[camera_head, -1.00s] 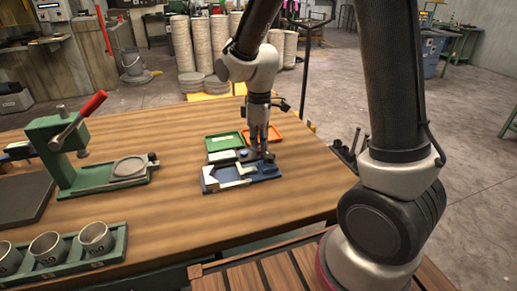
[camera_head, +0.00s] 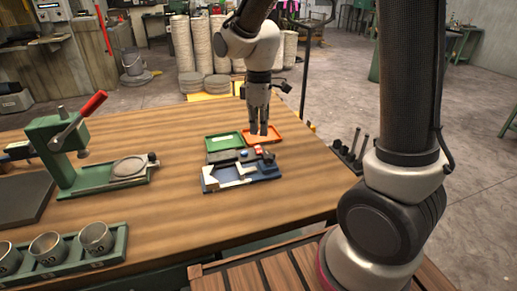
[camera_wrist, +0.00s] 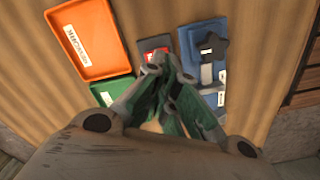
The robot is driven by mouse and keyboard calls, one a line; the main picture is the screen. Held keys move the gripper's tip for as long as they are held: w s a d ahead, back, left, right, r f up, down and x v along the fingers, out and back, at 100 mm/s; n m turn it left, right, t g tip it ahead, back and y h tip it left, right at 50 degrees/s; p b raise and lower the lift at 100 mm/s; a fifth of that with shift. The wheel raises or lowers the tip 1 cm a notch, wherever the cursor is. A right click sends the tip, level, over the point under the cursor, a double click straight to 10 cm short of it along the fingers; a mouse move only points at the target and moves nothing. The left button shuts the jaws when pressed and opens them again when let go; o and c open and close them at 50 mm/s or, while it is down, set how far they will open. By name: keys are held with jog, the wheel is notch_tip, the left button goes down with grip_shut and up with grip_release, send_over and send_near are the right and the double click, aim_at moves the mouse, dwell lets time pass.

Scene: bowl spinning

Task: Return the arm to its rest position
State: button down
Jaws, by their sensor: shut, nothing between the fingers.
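My gripper (camera_head: 260,127) is in the air above the wooden table in the head view, fingers pointing down and empty. In the wrist view its fingers (camera_wrist: 165,70) come together at the tips with nothing between them. Below it is a blue fixture (camera_head: 262,177) with pale metal parts and a dark star-shaped knob, also seen in the wrist view (camera_wrist: 222,85). An orange tray (camera_head: 276,138) lies behind, partly covered by the gripper in the head view, and a green tray (camera_head: 224,141) lies beside it.
A green lever press (camera_head: 60,150) with a red handle stands at the left of the table. Several metal cups (camera_head: 96,237) sit in a green rack at the front left. The table's right edge (camera_head: 345,185) is near the arm. Stacked discs stand on the floor behind.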

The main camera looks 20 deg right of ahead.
jog(key=shift+r, duration=0.65)
jog(key=shift+s+m, duration=0.1)
jog(key=shift+m, duration=0.4)
jog(key=s+d+r+m+t, duration=0.2)
jog(key=s+d+r+m, duration=0.3)
jog(key=s, duration=0.5)
jog(key=s+d+r+m+t, duration=0.2)
jog(key=s+d+r+m, duration=0.4)
jog(key=s+d, duration=0.3)
jog(key=shift+s+d+r, duration=0.4)
jog(key=shift+d+r, duration=0.05)
jog(key=shift+r, duration=0.05)
